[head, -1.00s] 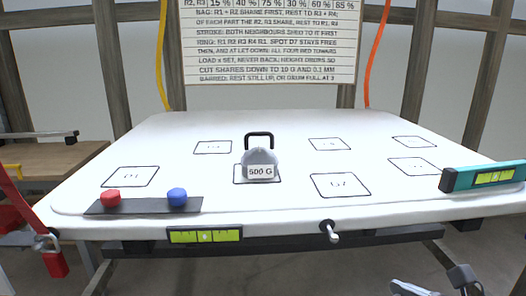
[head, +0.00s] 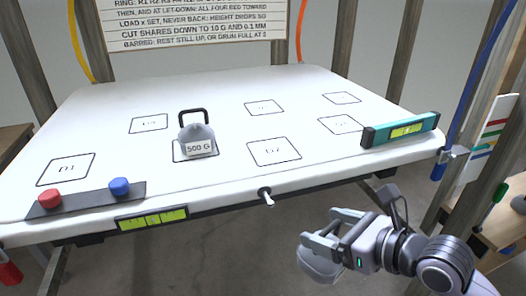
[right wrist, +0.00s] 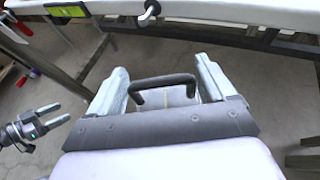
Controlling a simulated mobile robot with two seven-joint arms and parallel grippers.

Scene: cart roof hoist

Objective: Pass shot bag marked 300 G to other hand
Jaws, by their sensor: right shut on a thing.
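My right gripper (head: 322,228) is in front of the white table's front edge, below the tabletop in the head view. It is shut on a grey shot bag (head: 316,266), which hangs under the fingers. Its marking is not visible. In the right wrist view the bag's dark handle (right wrist: 165,82) sits between the two fingers. My left gripper (right wrist: 66,115) shows at the left of the right wrist view, fingers apart and empty, some distance from the bag. It is out of the head view.
The white table (head: 330,95) has marked squares and a grey bag labelled 500 G (head: 198,136). A red knob (head: 49,198) and a blue knob (head: 119,186) sit at the front left. A teal level (head: 400,130) lies at the right edge. A peg (head: 266,196) juts from the front edge.

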